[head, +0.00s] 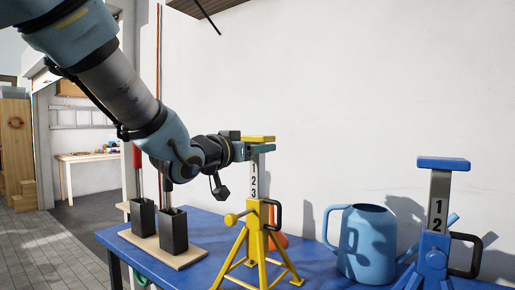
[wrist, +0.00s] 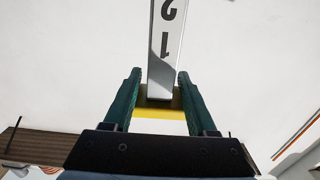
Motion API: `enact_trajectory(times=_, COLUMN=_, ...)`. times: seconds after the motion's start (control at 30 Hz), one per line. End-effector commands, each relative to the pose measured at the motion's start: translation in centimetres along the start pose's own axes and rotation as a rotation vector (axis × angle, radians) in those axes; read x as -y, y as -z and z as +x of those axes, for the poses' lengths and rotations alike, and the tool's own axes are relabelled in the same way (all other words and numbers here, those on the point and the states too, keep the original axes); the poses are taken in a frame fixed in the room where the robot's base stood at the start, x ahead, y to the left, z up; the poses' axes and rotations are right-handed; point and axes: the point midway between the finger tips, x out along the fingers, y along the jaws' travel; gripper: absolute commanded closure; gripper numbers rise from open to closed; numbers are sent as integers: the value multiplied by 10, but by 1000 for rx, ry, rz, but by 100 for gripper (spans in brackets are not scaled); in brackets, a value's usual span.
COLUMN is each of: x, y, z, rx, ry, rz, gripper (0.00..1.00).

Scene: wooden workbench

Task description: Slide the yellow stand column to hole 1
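The yellow stand (head: 262,245) is upright on the blue bench, with a yellow tripod base, a side knob (head: 232,218) and a black handle. Its grey column (head: 254,180) rises well out of the base, showing numbers 1, 2 and 3 above the collar. A yellow plate (head: 258,138) caps it. My gripper (head: 260,148) is at the column's top, just under the plate. Finger contact is partly hidden.
A blue watering can (head: 367,245) and a blue stand (head: 437,240) stand to the right on the bench (head: 200,222). Two dark holders (head: 173,232) on a wooden board are to the left. An orange object is partly hidden behind the yellow stand.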

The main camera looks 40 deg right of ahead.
Motion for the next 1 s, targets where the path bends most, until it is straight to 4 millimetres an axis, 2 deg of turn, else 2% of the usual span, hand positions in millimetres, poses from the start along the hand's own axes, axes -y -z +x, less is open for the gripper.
enact_trajectory(times=0.03, x=0, y=0, z=0, rx=0, ry=0, rz=0, gripper=50)
enact_trajectory(times=0.4, x=0, y=0, z=0, rx=0, ry=0, rz=0, gripper=91)
enact_trajectory(times=0.5, x=0, y=0, z=0, rx=0, ry=0, rz=0, gripper=100)
enact_trajectory(times=1.0, x=0, y=0, z=0, rx=0, ry=1, rz=0, gripper=100)
